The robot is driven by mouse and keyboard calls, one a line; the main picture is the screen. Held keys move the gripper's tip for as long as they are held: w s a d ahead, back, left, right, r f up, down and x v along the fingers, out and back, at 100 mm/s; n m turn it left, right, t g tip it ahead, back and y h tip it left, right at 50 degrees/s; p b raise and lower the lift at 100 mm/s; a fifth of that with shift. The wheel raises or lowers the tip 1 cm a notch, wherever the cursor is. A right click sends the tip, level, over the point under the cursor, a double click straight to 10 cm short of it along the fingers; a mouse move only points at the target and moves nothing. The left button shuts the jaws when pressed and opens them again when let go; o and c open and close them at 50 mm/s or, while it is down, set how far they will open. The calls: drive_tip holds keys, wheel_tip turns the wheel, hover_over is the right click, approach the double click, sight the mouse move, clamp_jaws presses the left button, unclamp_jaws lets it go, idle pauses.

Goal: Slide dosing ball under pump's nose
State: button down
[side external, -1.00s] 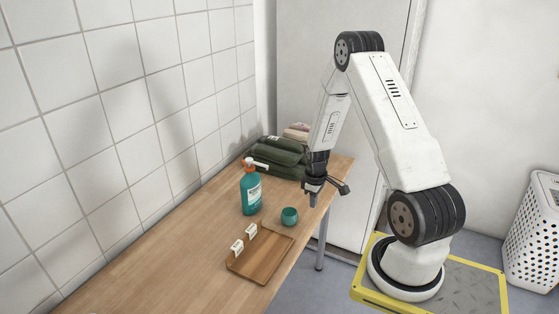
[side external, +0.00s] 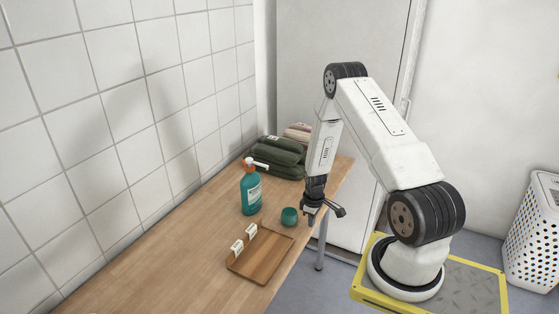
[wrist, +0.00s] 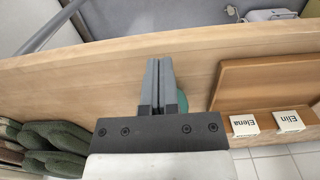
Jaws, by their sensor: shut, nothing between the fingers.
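The teal dosing ball (side external: 289,216) sits on the wooden table, near its right edge. The pump bottle (side external: 251,192), teal with an orange collar and a white nose (side external: 257,162), stands upright to the left of and behind the ball. The ball is apart from the bottle. My gripper (side external: 309,220) is shut and empty, low over the table edge, just right of the ball; I cannot tell if they touch. In the wrist view my shut fingers (wrist: 158,66) partly hide the ball (wrist: 183,102), whose edge shows beside them. The pump is out of the wrist view.
A wooden tray (side external: 278,265) with two small name cards, Elena (wrist: 244,125) and Elin (wrist: 289,121), lies in front of the ball. Folded green towels (side external: 279,155) lie behind the bottle. The tiled wall bounds the table's left side.

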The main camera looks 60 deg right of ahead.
sight(283, 210)
drive_tip(key=shift+w+f, duration=0.7)
drive_tip(key=shift+w, duration=1.3)
drive_tip(key=shift+w, duration=0.1)
drive_tip(key=shift+w+d, duration=0.1)
drive_tip(key=shift+w, duration=4.25)
drive_tip(key=shift+s, duration=0.15)
drive_tip(key=shift+s, duration=1.85)
wheel_tip(283, 210, up, 10)
